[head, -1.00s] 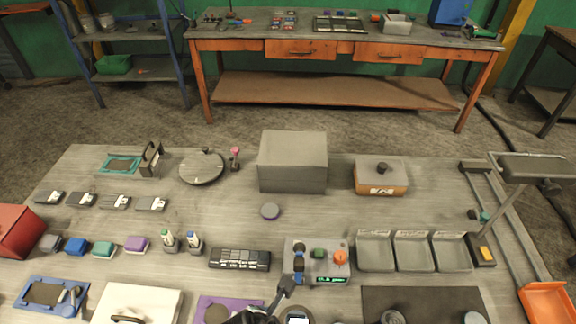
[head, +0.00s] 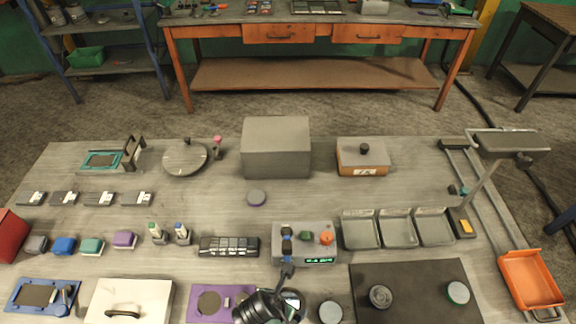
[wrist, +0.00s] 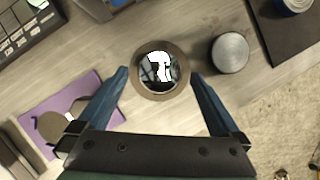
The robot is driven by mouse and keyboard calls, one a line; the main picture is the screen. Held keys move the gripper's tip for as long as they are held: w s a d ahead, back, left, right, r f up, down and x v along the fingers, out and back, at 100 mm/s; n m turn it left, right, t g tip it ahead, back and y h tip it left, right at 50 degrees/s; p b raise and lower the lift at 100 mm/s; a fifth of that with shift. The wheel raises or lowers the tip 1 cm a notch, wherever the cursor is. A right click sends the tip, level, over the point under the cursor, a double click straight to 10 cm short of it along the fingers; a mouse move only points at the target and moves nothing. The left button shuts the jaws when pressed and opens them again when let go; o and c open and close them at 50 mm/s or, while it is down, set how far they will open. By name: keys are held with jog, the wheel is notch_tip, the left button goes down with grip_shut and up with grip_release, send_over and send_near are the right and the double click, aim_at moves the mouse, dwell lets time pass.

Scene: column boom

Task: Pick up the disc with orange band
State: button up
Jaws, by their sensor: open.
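No disc shows a clear orange band. My gripper (wrist: 159,74) is open, its blue fingers at either side in the wrist view. Between the fingertips is a round thing with a shiny, mirror-like top and a brownish rim (wrist: 138,75); I cannot tell whether they touch it. It also shows in the head view (head: 293,299), beside my dark arm. A plain grey disc (wrist: 230,53) stands to its right, also in the head view (head: 331,312); its band colour is unclear.
The dark mat (head: 417,276) also bears a dark round thing (head: 380,296). A purple panel (wrist: 90,94) lies left of the gripper. A grey device with knobs (head: 305,243), a keypad (head: 229,246) and grey trays (head: 397,228) stand farther back.

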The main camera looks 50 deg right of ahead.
jog(key=shift+x, duration=1)
jog(key=c, duration=1.6)
jog(key=shift+r, duration=0.1)
